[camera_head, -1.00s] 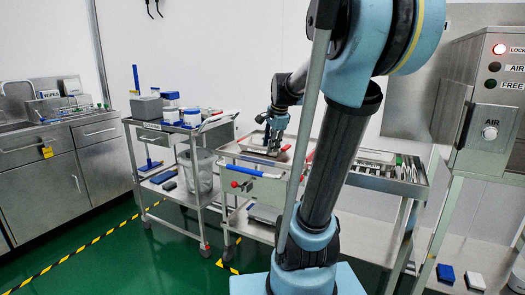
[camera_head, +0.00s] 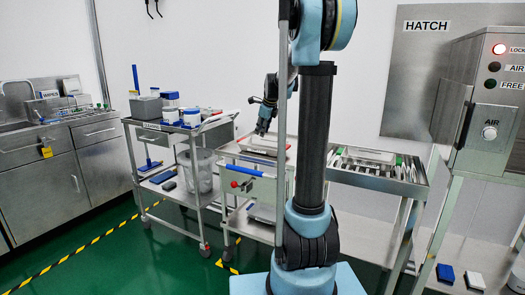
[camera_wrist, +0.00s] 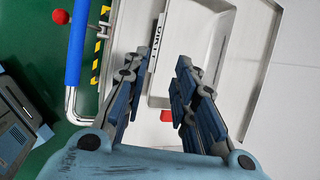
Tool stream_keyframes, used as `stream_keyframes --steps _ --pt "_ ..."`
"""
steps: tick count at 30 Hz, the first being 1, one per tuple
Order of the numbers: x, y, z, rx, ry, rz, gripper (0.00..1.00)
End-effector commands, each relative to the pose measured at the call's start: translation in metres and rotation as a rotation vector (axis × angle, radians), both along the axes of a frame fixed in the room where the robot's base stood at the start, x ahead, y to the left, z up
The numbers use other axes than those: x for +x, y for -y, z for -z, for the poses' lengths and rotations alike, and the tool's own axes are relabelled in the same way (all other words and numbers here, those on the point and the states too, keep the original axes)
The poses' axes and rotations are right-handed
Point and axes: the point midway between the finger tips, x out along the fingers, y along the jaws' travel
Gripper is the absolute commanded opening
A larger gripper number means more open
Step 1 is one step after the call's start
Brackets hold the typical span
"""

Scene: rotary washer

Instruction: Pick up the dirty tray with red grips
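A shallow metal tray (camera_head: 262,144) sits on the top of the middle cart in the head view. In the wrist view the tray (camera_wrist: 197,45) fills the upper middle, with a red grip (camera_wrist: 166,116) at its near side. A label with dark letters (camera_wrist: 154,48) lies along its left; it seems to read DIRTY. My gripper (camera_head: 262,130) is over the left part of the tray. In the wrist view my gripper (camera_wrist: 158,70) is open, its fingers apart with nothing between the pads. I cannot tell its exact height above the tray.
The cart has a blue handle (camera_wrist: 77,42) and a red knob (camera_wrist: 60,16) at its left edge. Another cart (camera_head: 186,128) with containers stands left. A metal rack table (camera_head: 380,172) holds instruments at right. A steel machine (camera_head: 489,130) stands far right.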

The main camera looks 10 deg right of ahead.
Motion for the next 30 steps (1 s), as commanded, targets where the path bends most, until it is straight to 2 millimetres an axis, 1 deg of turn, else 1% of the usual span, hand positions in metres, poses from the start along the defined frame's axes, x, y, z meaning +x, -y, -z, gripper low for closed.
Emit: stream_keyframes --steps 1,6,12,15,23,30 --pt "0.004 -0.002 0.008 0.0 0.0 -0.001 0.26" --pt "0.017 -0.006 0.032 0.0 -0.001 -0.002 0.26" --pt "0.029 -0.01 0.056 0.0 -0.001 -0.001 0.26" --pt "0.031 -0.011 0.062 0.0 -0.001 -0.002 0.26" --pt "0.036 -0.012 0.071 0.0 -0.001 -0.002 0.26" --pt "0.047 -0.015 0.096 -0.001 0.0 -0.003 0.26"
